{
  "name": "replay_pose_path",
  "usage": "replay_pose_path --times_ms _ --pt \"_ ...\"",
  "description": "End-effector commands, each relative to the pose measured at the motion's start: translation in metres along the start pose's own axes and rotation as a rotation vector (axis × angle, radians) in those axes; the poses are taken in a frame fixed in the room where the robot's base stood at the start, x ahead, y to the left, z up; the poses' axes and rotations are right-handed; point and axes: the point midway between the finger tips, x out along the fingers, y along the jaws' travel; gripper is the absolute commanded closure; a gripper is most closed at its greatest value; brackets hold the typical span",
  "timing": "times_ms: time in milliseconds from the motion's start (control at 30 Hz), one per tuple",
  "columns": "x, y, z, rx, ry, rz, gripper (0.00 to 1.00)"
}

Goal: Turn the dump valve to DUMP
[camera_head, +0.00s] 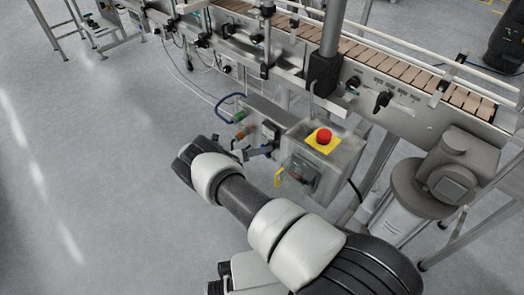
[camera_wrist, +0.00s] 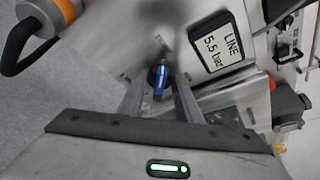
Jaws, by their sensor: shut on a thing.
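In the wrist view a small blue lever (camera_wrist: 160,78), which looks like the dump valve's handle, sits on a dark round pivot on a grey metal body. My gripper (camera_wrist: 158,97) has one finger on each side of the lever and is shut on it. The lever points down the picture toward my palm. No DUMP marking can be read, so I cannot tell the valve's position by label. In the head view my gripper (camera_head: 262,151) reaches in at the left side of a grey control box (camera_head: 345,150); the lever is hidden there.
A display reading "LINE 5.5 bar" (camera_wrist: 211,47) is close right of the fingers. An orange-banded cylinder (camera_wrist: 62,12) with a black hose is at upper left. A red emergency button (camera_head: 323,136) tops the control box. The conveyor (camera_head: 385,60) runs behind; open floor lies left.

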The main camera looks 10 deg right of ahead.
Motion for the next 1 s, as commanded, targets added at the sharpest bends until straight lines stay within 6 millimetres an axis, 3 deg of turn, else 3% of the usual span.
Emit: replay_pose_path --times_ms 333,367,467,800,1000 --pt "0.0 0.0 -0.001 -0.003 0.0 0.0 0.91" --pt "0.0 0.0 -0.001 -0.003 0.0 0.0 0.66" --pt "0.0 0.0 -0.001 -0.003 0.0 0.0 0.5" --pt "-0.003 0.0 0.0 -0.002 -0.001 0.0 0.5" --pt "-0.031 0.0 0.001 -0.002 -0.002 0.002 0.5"
